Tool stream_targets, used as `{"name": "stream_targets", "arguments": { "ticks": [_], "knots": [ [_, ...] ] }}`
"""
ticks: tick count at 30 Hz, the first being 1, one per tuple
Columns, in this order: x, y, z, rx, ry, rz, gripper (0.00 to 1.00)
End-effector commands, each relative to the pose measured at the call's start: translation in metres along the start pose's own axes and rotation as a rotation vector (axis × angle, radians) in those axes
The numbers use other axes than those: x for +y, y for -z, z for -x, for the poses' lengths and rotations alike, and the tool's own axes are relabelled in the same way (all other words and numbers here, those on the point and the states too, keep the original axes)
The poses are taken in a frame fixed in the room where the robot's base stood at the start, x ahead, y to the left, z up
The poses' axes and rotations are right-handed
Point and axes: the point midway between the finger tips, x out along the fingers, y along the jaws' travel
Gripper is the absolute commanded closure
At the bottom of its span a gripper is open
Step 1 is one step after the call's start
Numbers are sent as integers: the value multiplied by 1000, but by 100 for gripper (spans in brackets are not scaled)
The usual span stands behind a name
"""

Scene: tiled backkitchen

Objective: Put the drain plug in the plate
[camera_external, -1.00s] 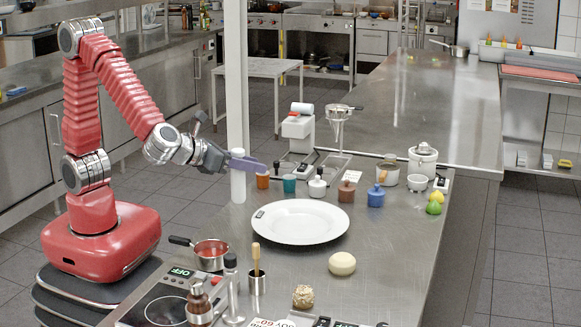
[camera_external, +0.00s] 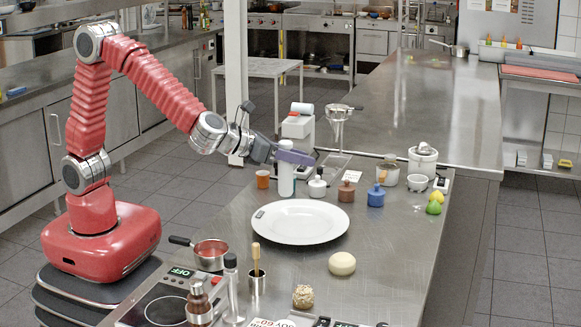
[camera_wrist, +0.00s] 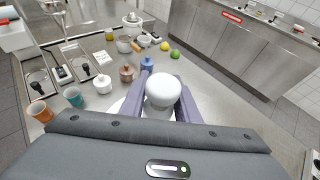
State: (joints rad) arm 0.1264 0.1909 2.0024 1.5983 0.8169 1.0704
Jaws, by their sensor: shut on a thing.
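My gripper (camera_external: 298,157) is shut on a white round-topped cylinder (camera_external: 287,182). In the wrist view its domed white top (camera_wrist: 163,88) sits between the two purple fingers. I cannot tell whether this is the drain plug, and no other thing is clearly one. The white plate (camera_external: 300,222) lies on the steel counter, lower right of the held cylinder in the external view. The plate looks empty. In the wrist view the held thing and my gripper hide most of it.
Behind the plate stand an orange cup (camera_external: 263,179), a teal cup (camera_wrist: 73,97), a white pot (camera_external: 317,188), a brown pot (camera_external: 346,191) and a blue pot (camera_external: 376,195).

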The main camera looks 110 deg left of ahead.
Motion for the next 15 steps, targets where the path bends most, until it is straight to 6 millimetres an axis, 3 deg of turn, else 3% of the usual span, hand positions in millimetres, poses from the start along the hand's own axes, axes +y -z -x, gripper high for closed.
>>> {"name": "stream_targets", "arguments": {
  "ticks": [15],
  "knots": [
    [0, 57, -24, 1, -2, -1, 95]
  ]
}}
